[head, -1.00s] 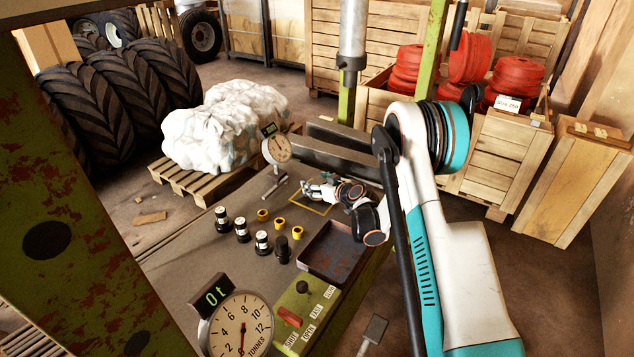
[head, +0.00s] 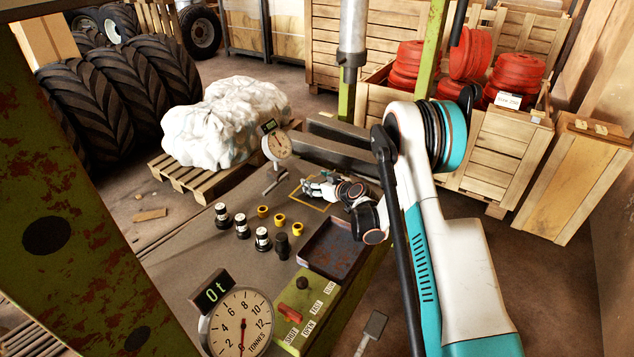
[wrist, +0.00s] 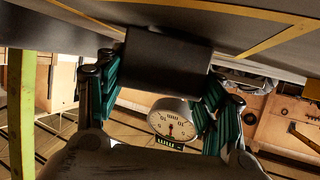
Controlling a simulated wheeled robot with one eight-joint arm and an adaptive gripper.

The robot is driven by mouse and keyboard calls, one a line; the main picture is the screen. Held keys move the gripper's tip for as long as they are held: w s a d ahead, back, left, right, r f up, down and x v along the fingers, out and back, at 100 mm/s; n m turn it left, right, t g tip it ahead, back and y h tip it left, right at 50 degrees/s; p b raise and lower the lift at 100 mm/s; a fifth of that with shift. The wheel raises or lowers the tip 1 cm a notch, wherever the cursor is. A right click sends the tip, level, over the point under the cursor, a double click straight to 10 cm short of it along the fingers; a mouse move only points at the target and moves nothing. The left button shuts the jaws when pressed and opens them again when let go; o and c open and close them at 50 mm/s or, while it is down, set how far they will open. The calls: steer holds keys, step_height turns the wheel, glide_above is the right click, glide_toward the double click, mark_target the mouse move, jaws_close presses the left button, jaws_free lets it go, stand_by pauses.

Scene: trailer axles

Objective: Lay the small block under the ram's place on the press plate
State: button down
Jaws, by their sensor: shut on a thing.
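My gripper (wrist: 158,85) is shut on a dark grey small block (wrist: 168,60), held between its teal finger pads in the wrist view. The grey press plate (wrist: 200,10) spans the top of that view, with yellow outline lines (wrist: 270,42) on it. The block is close to the plate; I cannot tell whether they touch. In the head view, my gripper (head: 317,187) is low over the yellow outlined square (head: 302,203) on the plate. The block is not clear there. The ram (head: 352,40) is a grey cylinder above and behind my gripper.
A dial gauge (head: 277,146) stands just left of my gripper. Black-and-white pins (head: 242,228) and yellow rings (head: 280,219) stand nearer on the plate. A rusty tray (head: 332,248) lies near the right edge. Grey bars (head: 345,150) lie behind. The plate's left part is bare.

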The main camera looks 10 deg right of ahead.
steer(key=shift+f, duration=0.1)
steer(key=shift+c, duration=1.8)
jaws_free()
steer(key=shift+f, duration=0.1)
steer(key=shift+s, duration=0.15)
steer(key=v, duration=1.2)
